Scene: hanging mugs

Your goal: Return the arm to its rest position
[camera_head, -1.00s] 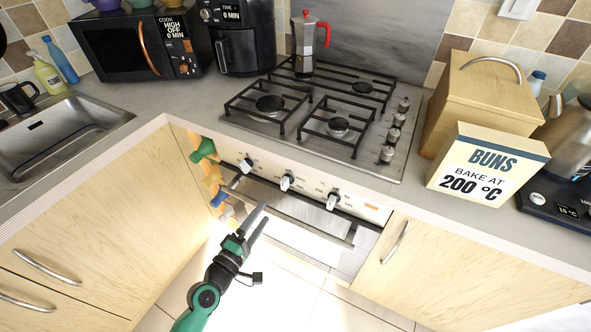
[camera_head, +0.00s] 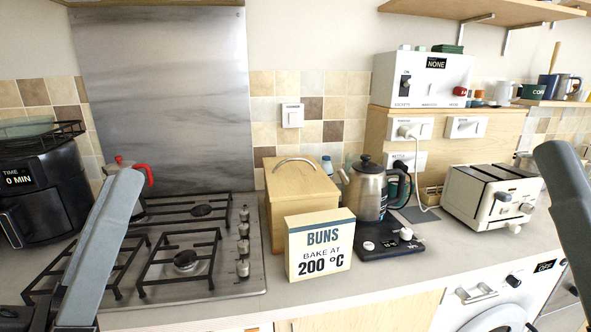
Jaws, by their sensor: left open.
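My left gripper (camera_head: 122,180) is at the left of the head view, close to the camera, with its long grey fingers pointing up over the hob. It is open, with nothing seen between the fingers. The fingers nearly overlap from this angle, and the rest of the arm is mostly out of view. A grey finger of my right gripper (camera_head: 556,156) stands at the right edge, in front of the worktop. The rest of that gripper is cut off, so its opening cannot be told.
The hob (camera_head: 225,262), buns box (camera_head: 318,246), wooden bread bin (camera_head: 292,190), kettle (camera_head: 368,193) and toaster (camera_head: 487,197) line the worktop. A black air fryer (camera_head: 45,195) is at far left. The moka pot (camera_head: 140,200) is partly hidden. Mugs (camera_head: 503,93) stand upper right.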

